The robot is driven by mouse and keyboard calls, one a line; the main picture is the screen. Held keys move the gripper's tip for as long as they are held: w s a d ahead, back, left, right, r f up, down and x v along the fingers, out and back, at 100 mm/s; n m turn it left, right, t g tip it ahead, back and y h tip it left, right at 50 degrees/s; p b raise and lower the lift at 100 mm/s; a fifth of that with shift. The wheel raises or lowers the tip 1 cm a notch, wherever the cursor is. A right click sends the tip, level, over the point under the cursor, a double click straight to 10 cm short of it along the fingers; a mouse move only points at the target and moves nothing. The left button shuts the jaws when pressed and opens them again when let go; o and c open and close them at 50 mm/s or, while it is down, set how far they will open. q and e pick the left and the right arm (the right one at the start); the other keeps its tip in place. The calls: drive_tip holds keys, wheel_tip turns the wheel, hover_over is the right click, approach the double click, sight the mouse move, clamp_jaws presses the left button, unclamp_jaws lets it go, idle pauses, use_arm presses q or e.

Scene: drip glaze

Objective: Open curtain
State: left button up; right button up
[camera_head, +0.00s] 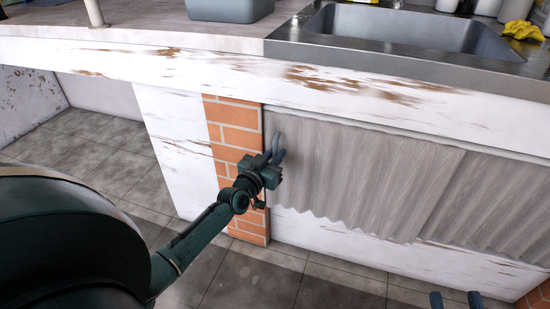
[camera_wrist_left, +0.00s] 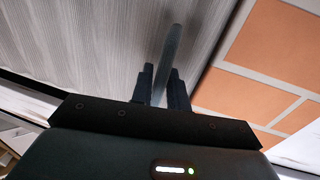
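The grey-brown pleated curtain (camera_head: 350,180) hangs across the front of the counter below the sink and covers what is behind it. My left gripper (camera_head: 277,150) is at the curtain's left edge, beside the brick post. In the left wrist view, my left gripper's two dark fingers (camera_wrist_left: 162,85) stand either side of a slim grey upright strip (camera_wrist_left: 174,45) in front of the curtain (camera_wrist_left: 80,40). I cannot tell whether the fingers press on it. My right gripper (camera_head: 456,300) shows only its two fingertips, apart and empty, at the bottom edge.
An orange brick post (camera_head: 238,138) stands left of the curtain; it also shows in the left wrist view (camera_wrist_left: 275,45). A metal sink (camera_head: 410,30) and a grey tub (camera_head: 230,10) are on the worn white counter. A second curtain section (camera_head: 500,205) hangs to the right.

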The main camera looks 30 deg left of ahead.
use_arm(q)
drive_tip(key=shift+c, duration=0.2)
clamp_jaws()
drive_tip(key=shift+d, duration=0.1)
